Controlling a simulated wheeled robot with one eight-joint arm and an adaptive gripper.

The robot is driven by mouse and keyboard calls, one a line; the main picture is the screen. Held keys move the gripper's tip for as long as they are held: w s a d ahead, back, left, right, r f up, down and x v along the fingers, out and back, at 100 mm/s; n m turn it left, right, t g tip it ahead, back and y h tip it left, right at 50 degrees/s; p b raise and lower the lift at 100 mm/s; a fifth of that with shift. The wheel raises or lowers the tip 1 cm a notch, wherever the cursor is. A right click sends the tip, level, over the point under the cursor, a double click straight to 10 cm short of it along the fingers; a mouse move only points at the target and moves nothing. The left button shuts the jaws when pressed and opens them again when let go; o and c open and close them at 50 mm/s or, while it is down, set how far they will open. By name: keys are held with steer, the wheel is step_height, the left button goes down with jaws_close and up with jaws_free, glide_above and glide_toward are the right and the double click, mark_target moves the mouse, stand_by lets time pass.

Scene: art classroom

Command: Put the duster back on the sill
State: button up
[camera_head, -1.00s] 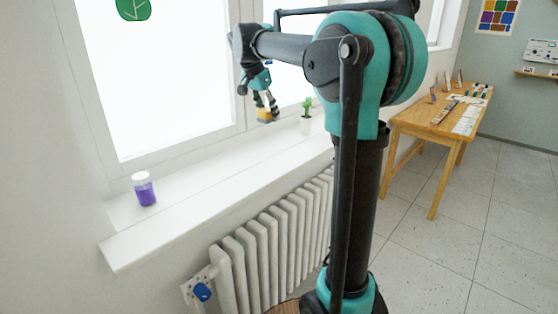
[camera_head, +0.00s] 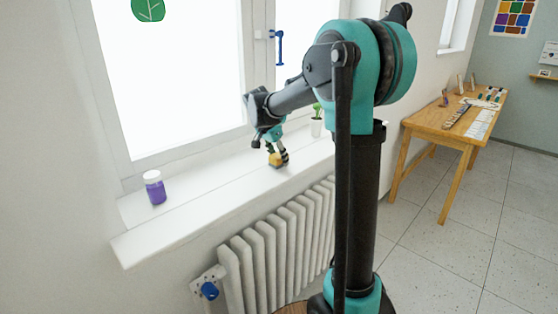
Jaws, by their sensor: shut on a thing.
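The duster (camera_head: 274,160), a small block with a yellow-orange side, is held in my gripper (camera_head: 277,154). My gripper points down and is shut on it. The duster is at or just over the white window sill (camera_head: 212,176), near its middle; I cannot tell whether it touches the surface. Part of the duster is hidden by the fingers.
A jar of purple stuff (camera_head: 154,188) stands on the sill's left part. A potted cactus (camera_head: 316,124) stands to the right of my gripper. A radiator (camera_head: 268,238) is below the sill. A wooden table (camera_head: 428,121) stands at the right. The sill between jar and gripper is clear.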

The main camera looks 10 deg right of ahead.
steer(key=shift+f, duration=0.45)
steer(key=shift+f, duration=0.15)
steer(key=o, duration=1.1)
steer(key=v, duration=1.2)
steer(key=shift+r, duration=0.25)
steer(key=shift+d, duration=0.1)
